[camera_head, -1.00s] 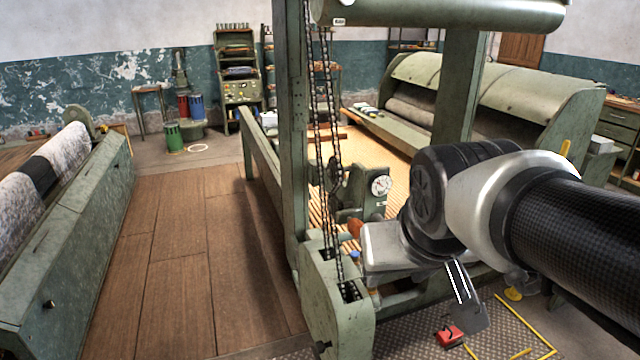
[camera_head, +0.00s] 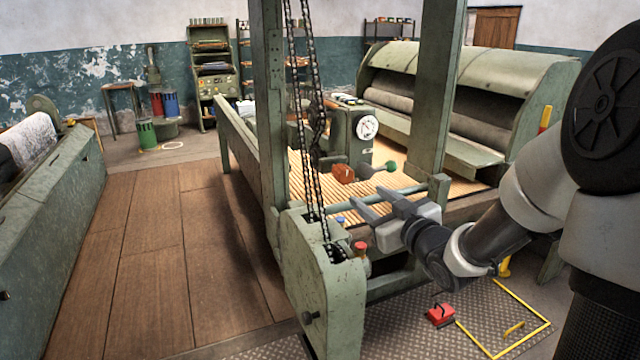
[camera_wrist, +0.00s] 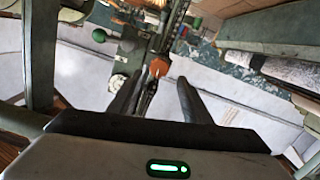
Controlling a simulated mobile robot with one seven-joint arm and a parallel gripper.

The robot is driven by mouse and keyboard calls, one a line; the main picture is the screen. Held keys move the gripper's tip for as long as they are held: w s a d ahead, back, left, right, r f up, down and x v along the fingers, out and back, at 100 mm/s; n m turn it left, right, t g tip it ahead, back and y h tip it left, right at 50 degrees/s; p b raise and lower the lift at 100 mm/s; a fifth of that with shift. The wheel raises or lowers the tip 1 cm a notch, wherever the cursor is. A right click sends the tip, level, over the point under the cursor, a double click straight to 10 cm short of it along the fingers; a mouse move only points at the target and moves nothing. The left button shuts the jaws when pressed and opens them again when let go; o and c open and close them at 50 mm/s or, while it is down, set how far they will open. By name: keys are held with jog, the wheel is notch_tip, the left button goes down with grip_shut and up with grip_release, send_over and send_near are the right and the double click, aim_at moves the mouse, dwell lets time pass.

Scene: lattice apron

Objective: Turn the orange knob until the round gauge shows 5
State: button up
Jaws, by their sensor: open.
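The orange knob (camera_head: 342,173) sits on the green machine, below and left of the round gauge (camera_head: 367,127). The gauge has a white face with a dark and red needle mark; its numbers are too small to read. My gripper (camera_head: 356,208) is open and empty, its fingers pointing left, below the knob in the head view and apart from it. In the wrist view the orange knob (camera_wrist: 160,66) shows beyond the fingertips of my gripper (camera_wrist: 162,82), roughly between them.
A green ball-ended lever (camera_head: 390,166) stands right of the knob, and also shows in the wrist view (camera_wrist: 99,36). Hanging chains (camera_head: 308,130) and a green post (camera_head: 269,130) are at left. A red-topped button (camera_head: 360,246) is below my gripper. A red box (camera_head: 440,315) lies on the floor plate.

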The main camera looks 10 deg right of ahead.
aim_at(338, 170)
jog(key=shift+t+y, duration=0.4)
jog(key=shift+y, duration=0.1)
jog(key=b+x, duration=0.2)
jog(key=x, duration=1.5)
jog(key=shift+d+b, duration=0.1)
jog(key=shift+b, duration=0.2)
jog(key=c, duration=0.8)
